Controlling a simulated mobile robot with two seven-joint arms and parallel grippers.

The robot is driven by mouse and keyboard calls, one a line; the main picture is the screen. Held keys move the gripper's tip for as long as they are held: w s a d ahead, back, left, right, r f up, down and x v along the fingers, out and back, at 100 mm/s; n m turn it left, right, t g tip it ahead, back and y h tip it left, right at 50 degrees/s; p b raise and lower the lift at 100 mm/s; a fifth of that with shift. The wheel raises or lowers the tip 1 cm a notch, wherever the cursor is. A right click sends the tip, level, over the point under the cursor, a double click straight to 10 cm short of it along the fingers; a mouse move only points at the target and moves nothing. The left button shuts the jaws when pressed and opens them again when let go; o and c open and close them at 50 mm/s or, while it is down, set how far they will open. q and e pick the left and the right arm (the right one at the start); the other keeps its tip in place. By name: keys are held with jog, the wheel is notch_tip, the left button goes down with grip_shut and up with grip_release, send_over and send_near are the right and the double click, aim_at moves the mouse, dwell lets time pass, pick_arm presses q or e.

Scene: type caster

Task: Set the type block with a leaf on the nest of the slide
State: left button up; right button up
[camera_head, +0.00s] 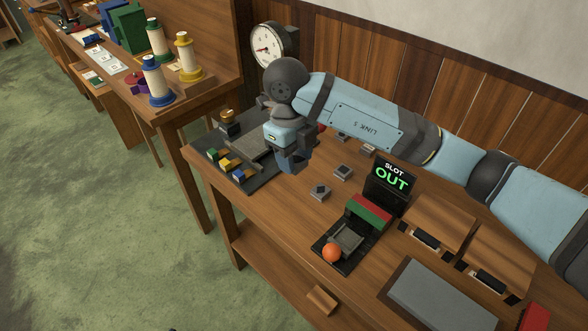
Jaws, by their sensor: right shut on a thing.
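My right gripper (290,163) comes in from the right and is above the table, near the dark board at the left. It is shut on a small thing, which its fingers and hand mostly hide. I cannot tell a leaf on it. Several small grey type blocks stand on the table, among them one in the middle (342,172) and one in front (319,191); their marks are too small to read. The slide (347,239), a grey plate with an orange knob (332,253), sticks out of the red and green housing (369,212). My left gripper is not in view.
A black sign (390,184) reads "SLOT OUT" behind the housing. A dark board (236,180) with coloured blocks lies at the left. Wooden boxes (438,223) and a grey pad (440,297) are at the right. A dial (268,46) stands behind my arm. Bare wood lies left of the slide.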

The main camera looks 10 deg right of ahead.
jog(key=shift+r, duration=0.6)
jog(key=shift+d+r+n+p, duration=0.25)
jog(key=shift+d+n+p, duration=0.15)
jog(key=shift+n, duration=0.3)
jog(key=d+r+n+t+p, duration=0.1)
jog(key=d+r+n+p, duration=0.1)
jog(key=n, duration=0.7)
jog(key=d+r+n+p, duration=0.3)
jog(key=d+n, duration=0.3)
jog(key=n, duration=0.3)
jog(key=s+d+r+n+t+p, duration=0.1)
jog(key=d+n+p, duration=0.3)
jog(key=n, duration=0.5)
jog(key=shift+d+r+n+t+y, duration=0.3)
jog(key=shift+r+n+y, duration=0.1)
jog(key=shift+r, duration=0.45)
